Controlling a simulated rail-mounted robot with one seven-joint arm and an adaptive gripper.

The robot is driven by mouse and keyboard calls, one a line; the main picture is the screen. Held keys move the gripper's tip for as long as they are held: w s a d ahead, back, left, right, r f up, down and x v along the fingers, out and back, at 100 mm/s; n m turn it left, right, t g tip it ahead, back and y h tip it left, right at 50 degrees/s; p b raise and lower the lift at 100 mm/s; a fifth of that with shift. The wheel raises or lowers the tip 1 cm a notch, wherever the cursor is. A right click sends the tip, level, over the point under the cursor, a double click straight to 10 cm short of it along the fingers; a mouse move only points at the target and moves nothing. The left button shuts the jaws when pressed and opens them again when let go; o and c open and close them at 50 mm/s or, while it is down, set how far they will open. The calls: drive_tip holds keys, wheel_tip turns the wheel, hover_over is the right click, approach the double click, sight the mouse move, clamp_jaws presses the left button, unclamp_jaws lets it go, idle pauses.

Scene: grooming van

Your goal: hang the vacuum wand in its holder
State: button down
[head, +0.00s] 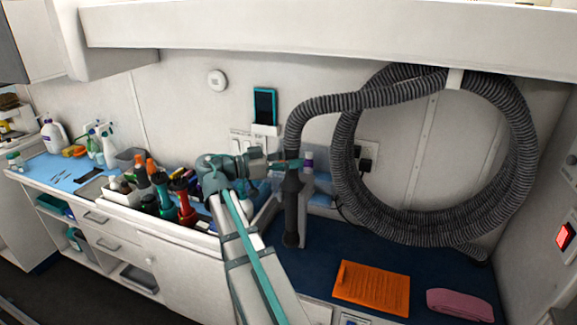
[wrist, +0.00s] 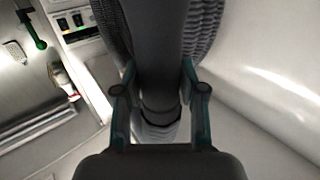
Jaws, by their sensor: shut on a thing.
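The vacuum wand (head: 291,218) is a dark tube hanging near-upright, its top joined to the ribbed grey hose. My gripper (head: 288,165) is shut on the wand's upper part. In the wrist view the two teal fingers of my gripper (wrist: 160,78) lie on either side of the dark wand (wrist: 157,35). A light grey upright piece (head: 308,185) stands just right of the wand and may be the holder. My gripper and the wand partly cover it, so I cannot tell whether they touch. The wand's lower end appears close to the dark blue counter; contact is unclear.
The coiled hose (head: 515,150) hangs on the wall at right. Bottles and tools crowd a white bin (head: 122,194) left of my arm. A white overhead cabinet (head: 330,28) spans above.

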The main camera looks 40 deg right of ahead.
drive_tip(key=shift+w+d+b, duration=0.4)
drive_tip(key=shift+w+d, duration=0.05)
drive_tip(key=shift+d, duration=0.4)
drive_tip(key=shift+w+d+b, duration=0.35)
drive_tip(key=shift+w+d, duration=0.1)
drive_tip(key=shift+d, duration=0.4)
drive_tip(key=shift+b, duration=0.4)
drive_tip(key=shift+f+b, duration=0.6)
drive_tip(key=shift+b, duration=0.2)
idle(0.3)
unclamp_jaws()
idle(0.5)
drive_tip(key=shift+a, duration=0.1)
idle(0.3)
drive_tip(key=b+v, duration=0.2)
drive_tip(key=v, duration=0.8)
drive_tip(key=shift+b, duration=0.4)
idle(0.9)
